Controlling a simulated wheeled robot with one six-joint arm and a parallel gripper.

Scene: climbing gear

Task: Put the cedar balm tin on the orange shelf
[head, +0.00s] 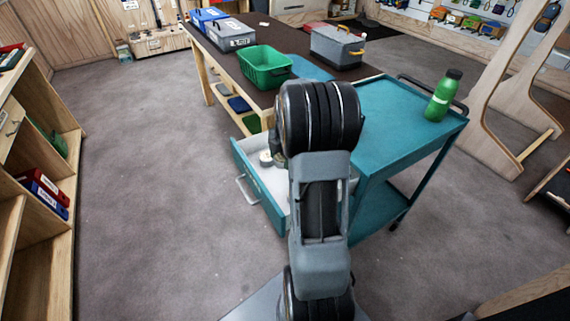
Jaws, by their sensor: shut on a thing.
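My arm rises through the middle of the head view and hides its own far end, so my gripper's fingers and anything between them are not visible. Small pale and grey round things (266,158) show in the open drawer (250,176) of the teal cart, just left of my arm. They are too small to tell whether one is the cedar balm tin. I cannot make out an orange shelf in this view.
The teal cart (400,125) bears a green bottle (443,97). Behind it, a long dark table (290,43) holds a green basket (265,68) and grey toolboxes (337,47). A wooden shelf unit (62,200) stands at left. Grey floor (150,170) between is clear.

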